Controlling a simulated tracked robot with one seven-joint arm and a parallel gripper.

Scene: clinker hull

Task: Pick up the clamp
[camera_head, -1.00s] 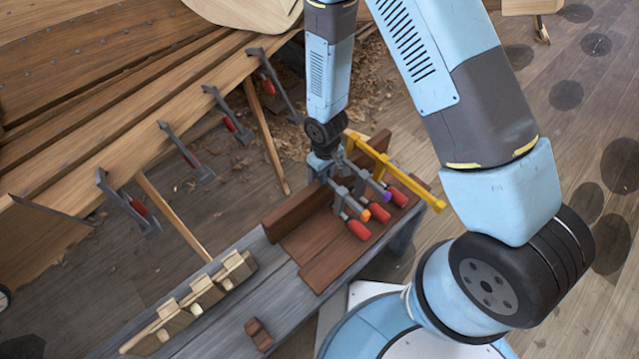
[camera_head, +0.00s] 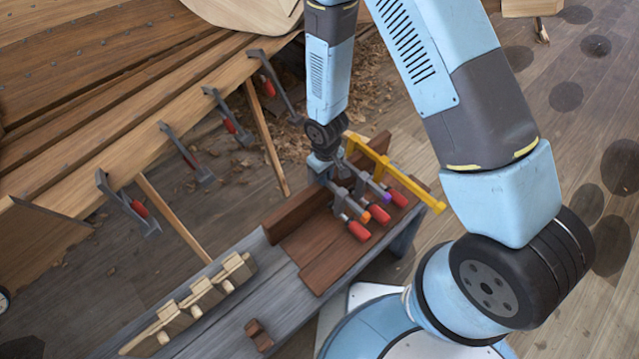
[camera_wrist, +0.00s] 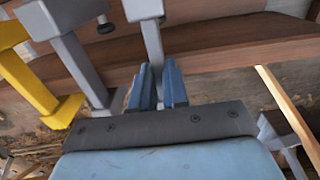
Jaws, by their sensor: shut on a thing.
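Several clamps lie side by side on the reddish-brown board (camera_head: 316,246) on the bench. One grey clamp (camera_head: 341,203) with a red handle is the nearest of the row. Beside it lie other grey clamps with red handles, one with an orange collar (camera_head: 379,214) and one with a purple collar (camera_head: 386,196), and a yellow clamp (camera_head: 415,186) at the far side. My gripper (camera_wrist: 158,82) is shut on the bar of a grey clamp (camera_wrist: 154,40), at the right of the row in the wrist view. In the head view the wrist hides much of the grip.
Wooden toggle-like pieces (camera_head: 200,293) stand on the grey bench (camera_head: 225,325), with a small brown block (camera_head: 258,335) nearby. Other clamps (camera_head: 128,205) hang on the hull plank at left. The yellow clamp (camera_wrist: 30,80) and another grey clamp (camera_wrist: 80,65) sit close to my gripper's left.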

